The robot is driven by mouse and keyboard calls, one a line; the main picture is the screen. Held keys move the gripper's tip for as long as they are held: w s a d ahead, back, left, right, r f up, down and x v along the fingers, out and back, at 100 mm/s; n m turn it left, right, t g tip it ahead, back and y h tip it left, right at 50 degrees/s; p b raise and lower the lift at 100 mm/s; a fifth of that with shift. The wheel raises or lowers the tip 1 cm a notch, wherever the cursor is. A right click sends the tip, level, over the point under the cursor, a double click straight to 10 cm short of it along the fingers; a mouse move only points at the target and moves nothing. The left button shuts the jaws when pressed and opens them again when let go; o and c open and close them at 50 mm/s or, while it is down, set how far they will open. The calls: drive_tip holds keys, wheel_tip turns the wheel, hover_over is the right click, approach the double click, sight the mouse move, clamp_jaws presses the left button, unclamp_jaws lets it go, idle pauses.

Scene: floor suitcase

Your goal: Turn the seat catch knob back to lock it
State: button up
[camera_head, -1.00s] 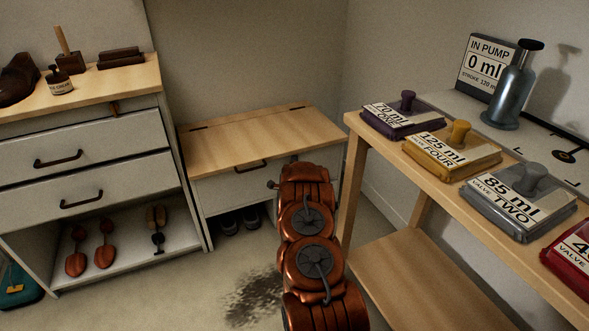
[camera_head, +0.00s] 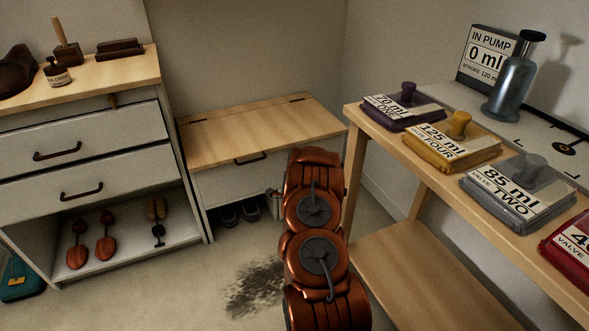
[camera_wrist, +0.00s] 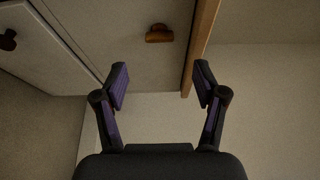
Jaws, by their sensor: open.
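The bench seat (camera_head: 255,130) is a closed wooden lid on a pale box against the back wall, with a dark handle (camera_head: 250,158) at its front edge. In the wrist view a brown knob (camera_wrist: 159,34) sits on a pale panel, close to a wooden edge (camera_wrist: 203,40). It looks like the seat catch knob; its lock state is unclear. My gripper (camera_wrist: 160,83) is open and empty, its two fingers apart and short of the knob, which shows beyond the gap between them. In the head view my copper arm hides most of the gripper and the knob.
A drawer cabinet (camera_head: 80,135) with shoe trees on its low shelf stands left of the bench. A wooden table (camera_head: 420,170) with labelled valve blocks and a pump (camera_head: 513,80) is close on the right. Shoes (camera_head: 230,214) sit under the bench. Floor in front is clear, with a dark stain (camera_head: 258,288).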

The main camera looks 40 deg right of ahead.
drive_tip(key=shift+v, duration=1.75)
drive_tip(key=w+a+r+n+g+y+p, duration=0.1)
drive_tip(key=w+a+r+n+y+p, duration=0.3)
drive_tip(key=a+r, duration=0.35)
drive_tip(key=w+a+r+n+y+p, duration=0.3)
drive_tip(key=a+r+p, duration=0.35)
drive_tip(key=r, duration=0.25)
drive_tip(key=s+a+r+n+g+y+p, duration=0.2)
drive_tip(key=s+a+r+n+p, duration=0.15)
drive_tip(key=a+r, duration=0.45)
drive_tip(key=s+a+r+n+g+y+p, duration=0.25)
drive_tip(key=a+r+n+p, duration=0.2)
drive_tip(key=a+r, duration=0.25)
drive_tip(key=s+a+r+n+g+p, duration=0.3)
drive_tip(key=s+r+p, duration=0.3)
drive_tip(key=s+r, duration=0.3)
drive_tip(key=s+a+r+n+g+p, duration=0.3)
drive_tip(key=s+a+r+p, duration=0.3)
drive_tip(key=s, duration=1.2)
drive_tip(key=s+a+r+n+g+p, duration=0.3)
drive_tip(key=s+a+r+n+p, duration=0.2)
drive_tip(key=s+r, duration=0.9)
drive_tip(key=shift+s+r+n+g+p, duration=0.2)
drive_tip(key=shift+n+g+p, duration=0.15)
drive_tip(key=shift+p, duration=0.25)
